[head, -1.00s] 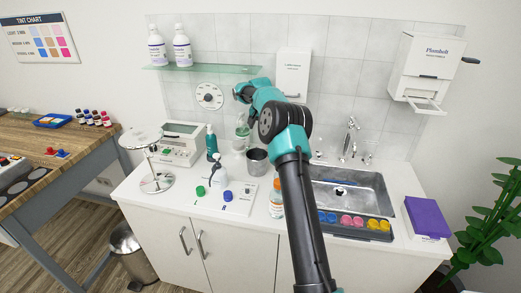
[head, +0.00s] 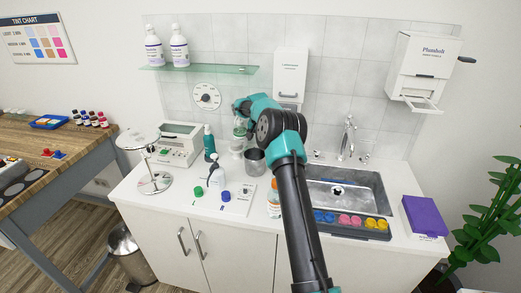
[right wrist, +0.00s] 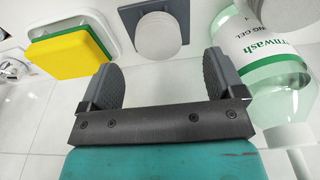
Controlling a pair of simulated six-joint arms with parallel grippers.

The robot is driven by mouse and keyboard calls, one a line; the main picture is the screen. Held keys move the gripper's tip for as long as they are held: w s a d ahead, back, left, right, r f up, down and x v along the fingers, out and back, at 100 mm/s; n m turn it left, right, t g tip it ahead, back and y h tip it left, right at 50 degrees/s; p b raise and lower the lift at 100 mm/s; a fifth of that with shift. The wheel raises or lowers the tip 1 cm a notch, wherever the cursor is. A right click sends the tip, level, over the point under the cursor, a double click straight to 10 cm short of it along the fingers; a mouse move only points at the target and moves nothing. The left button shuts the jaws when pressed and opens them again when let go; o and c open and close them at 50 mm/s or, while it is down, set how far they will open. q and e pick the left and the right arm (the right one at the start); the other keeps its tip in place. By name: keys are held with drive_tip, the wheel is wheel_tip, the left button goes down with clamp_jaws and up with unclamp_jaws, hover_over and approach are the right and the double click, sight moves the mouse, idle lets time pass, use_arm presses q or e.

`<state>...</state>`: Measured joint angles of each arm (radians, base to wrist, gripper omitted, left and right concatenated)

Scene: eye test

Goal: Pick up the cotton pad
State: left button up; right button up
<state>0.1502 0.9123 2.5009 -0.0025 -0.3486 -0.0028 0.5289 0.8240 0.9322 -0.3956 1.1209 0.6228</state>
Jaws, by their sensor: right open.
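A thick round off-white disc, which looks like the cotton pad (right wrist: 157,36), rests on a dark grey-blue square in the right wrist view. My right gripper (right wrist: 163,66) is open and empty. Its two fingers point toward the pad, which shows just beyond the gap between their tips and apart from them. In the head view my right arm reaches in from the bottom to the back of the counter, near the wall. There the arm hides the pad, and I cannot make out the fingers. My left gripper is in neither current view.
A yellow and green sponge (right wrist: 70,52) on a white dish lies left of the pad. A clear handwash bottle (right wrist: 265,65) stands close right of the right finger. A metal cup (head: 254,161), sink (head: 345,193) and paint-pot tray (head: 352,224) surround the arm.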

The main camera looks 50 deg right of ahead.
drive_tip(key=shift+w+d+f, duration=0.1)
drive_tip(key=shift+d+f, duration=0.15)
drive_tip(key=shift+f, duration=1)
drive_tip(key=shift+w+d+f, duration=0.1)
drive_tip(key=shift+d+f, duration=0.1)
drive_tip(key=shift+f, duration=1.05)
drive_tip(key=shift+c, duration=0.4)
drive_tip(key=c, duration=1)
drive_tip(key=shift+s, duration=0.1)
drive_tip(key=shift+a+r, duration=0.2)
drive_tip(key=shift+r, duration=0.3)
wheel_tip(320, 180, up, 11)
drive_tip(key=s+a, duration=0.3)
drive_tip(key=a, duration=0.2)
drive_tip(key=s+a, duration=0.3)
drive_tip(key=a, duration=0.3)
drive_tip(key=s+a, duration=0.4)
drive_tip(key=a, duration=0.2)
drive_tip(key=shift+f, duration=0.25)
